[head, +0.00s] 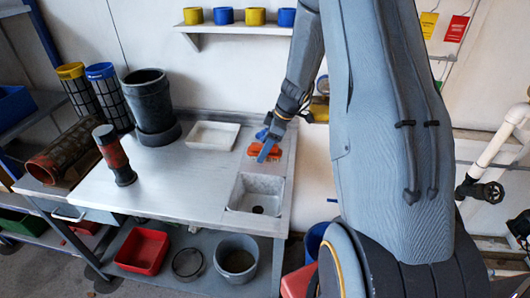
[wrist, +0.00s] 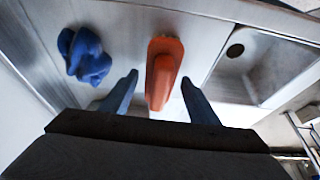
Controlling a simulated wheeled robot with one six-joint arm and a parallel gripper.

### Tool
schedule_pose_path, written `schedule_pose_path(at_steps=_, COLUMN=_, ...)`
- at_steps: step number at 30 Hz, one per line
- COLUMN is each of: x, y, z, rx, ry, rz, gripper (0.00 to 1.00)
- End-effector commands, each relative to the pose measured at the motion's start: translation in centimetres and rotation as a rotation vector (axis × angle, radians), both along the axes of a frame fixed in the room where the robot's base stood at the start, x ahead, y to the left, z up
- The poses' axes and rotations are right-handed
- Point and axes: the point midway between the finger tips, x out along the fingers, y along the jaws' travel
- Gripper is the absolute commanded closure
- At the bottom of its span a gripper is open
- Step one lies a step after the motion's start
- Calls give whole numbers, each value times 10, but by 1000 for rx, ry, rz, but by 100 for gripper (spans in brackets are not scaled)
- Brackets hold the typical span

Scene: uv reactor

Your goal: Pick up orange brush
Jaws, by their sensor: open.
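The orange brush (wrist: 164,72) lies on the metal bench top (wrist: 120,20), between the sink and a blue cloth-like lump. In the wrist view its near end is between my open gripper's (wrist: 160,98) two blue fingers, one on each side, with gaps showing. I cannot tell how far above the bench the fingertips are. In the head view the orange brush (head: 265,150) shows behind my gripper (head: 267,153), which partly covers it. The blue lump (wrist: 84,55) is left of the brush in the wrist view and apart from it.
A sink (head: 257,192) is set into the bench in front of the brush. A white tray (head: 207,136), a dark cylinder (head: 150,100) and a red-brown pipe piece (head: 114,155) stand further left. A wall shelf (head: 235,29) with several cups is above. The bench front is clear.

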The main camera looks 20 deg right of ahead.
Motion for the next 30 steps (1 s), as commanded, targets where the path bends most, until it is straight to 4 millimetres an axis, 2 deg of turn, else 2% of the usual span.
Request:
schedule_pose_path(at_steps=2, x=0, y=0, z=0, rx=0, ry=0, rz=0, gripper=49)
schedule_pose_path(at_steps=9, x=0, y=0, z=0, rx=0, ry=0, rz=0, gripper=89)
schedule_pose_path(at_steps=10, x=0, y=0, z=1, rx=0, ry=0, rz=0, gripper=91)
schedule_pose_path(at_steps=17, x=0, y=0, z=2, rx=0, ry=-1, rz=0, gripper=91)
schedule_pose_path(at_steps=20, x=1, y=0, z=9, rx=0, ry=-3, rz=1, gripper=91)
schedule_pose_path(at_steps=30, x=2, y=-1, z=66, rx=-2, ry=-5, rz=1, gripper=91)
